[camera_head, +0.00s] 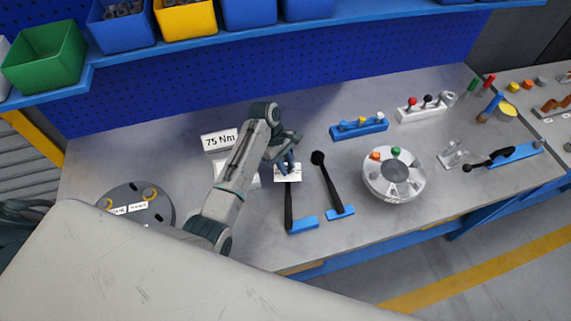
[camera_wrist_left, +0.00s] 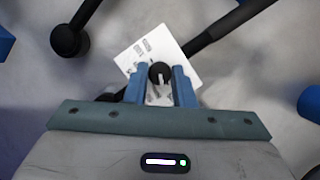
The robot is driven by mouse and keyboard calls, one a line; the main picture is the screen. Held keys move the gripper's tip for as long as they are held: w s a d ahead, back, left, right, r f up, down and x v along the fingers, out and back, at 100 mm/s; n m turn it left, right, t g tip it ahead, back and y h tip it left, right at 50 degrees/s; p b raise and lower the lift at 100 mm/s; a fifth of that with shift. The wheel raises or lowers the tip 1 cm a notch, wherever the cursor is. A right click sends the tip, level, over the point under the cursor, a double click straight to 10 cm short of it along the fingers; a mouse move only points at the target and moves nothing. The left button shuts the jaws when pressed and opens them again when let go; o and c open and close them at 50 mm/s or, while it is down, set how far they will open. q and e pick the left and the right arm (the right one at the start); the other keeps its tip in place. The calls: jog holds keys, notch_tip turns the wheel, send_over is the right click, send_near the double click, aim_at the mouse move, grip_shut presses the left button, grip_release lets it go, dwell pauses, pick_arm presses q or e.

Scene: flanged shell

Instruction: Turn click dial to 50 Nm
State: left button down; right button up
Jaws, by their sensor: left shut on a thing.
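A small white dial plate (camera_head: 288,173) with print lies on the bench, under my left gripper (camera_head: 287,160). In the left wrist view the plate (camera_wrist_left: 182,59) is tilted in the picture, with a round black knob (camera_wrist_left: 160,71) in front of it. The blue fingers of my left gripper (camera_wrist_left: 161,83) are closed on this knob, one on each side. The print is too small to read, so the setting cannot be told. A white sign (camera_head: 219,139) reading "75 Nm" stands behind, to the left. My right gripper is not in view.
Two black-handled tools with blue ends, one (camera_head: 289,207) close below the plate and one (camera_head: 329,182) to its right, lie near. A round flanged shell (camera_head: 393,190) stands right. A grey disc (camera_head: 125,205) lies left. Bins (camera_head: 186,17) line the shelf.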

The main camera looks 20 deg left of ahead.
pick_arm(q)
jog(key=m+g, duration=0.1)
jog(key=m, duration=0.2)
jog(key=shift+w+d+m+y, duration=0.1)
jog(key=shift+w+m+y, duration=0.05)
jog(key=shift+m+y, duration=0.2)
jog(key=shift+m+g+y, duration=0.45)
jog(key=shift+m+g, duration=0.05)
jog(key=shift+m, duration=1.05)
jog(key=c, duration=1.2)
grip_release()
